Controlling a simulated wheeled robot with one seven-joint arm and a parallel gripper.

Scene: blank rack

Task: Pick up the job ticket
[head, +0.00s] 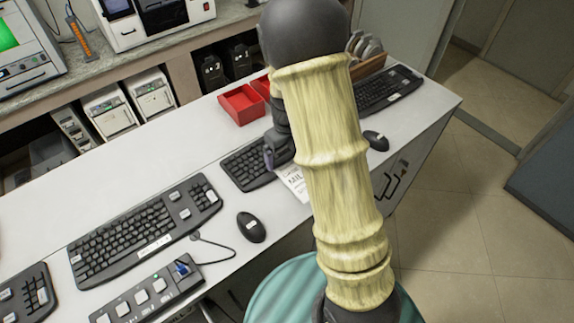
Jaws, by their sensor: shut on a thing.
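The job ticket appears to be the white paper (294,182) with dark print, partly hidden behind my arm, near the front edge of the grey-white counter (130,168). My gripper (270,157) is dark and shows only in part to the left of my arm, over the right end of a black keyboard. It is shut on the ticket. The grip point itself is mostly hidden, and I cannot tell whether the paper is clear of the counter.
Black keyboards (145,232), a black mouse (251,227) and a button box (150,295) lie left of my arm. A red tray (242,104) stands behind the gripper. Another mouse (376,140) lies to the right. A teal round seat (275,290) is below the counter.

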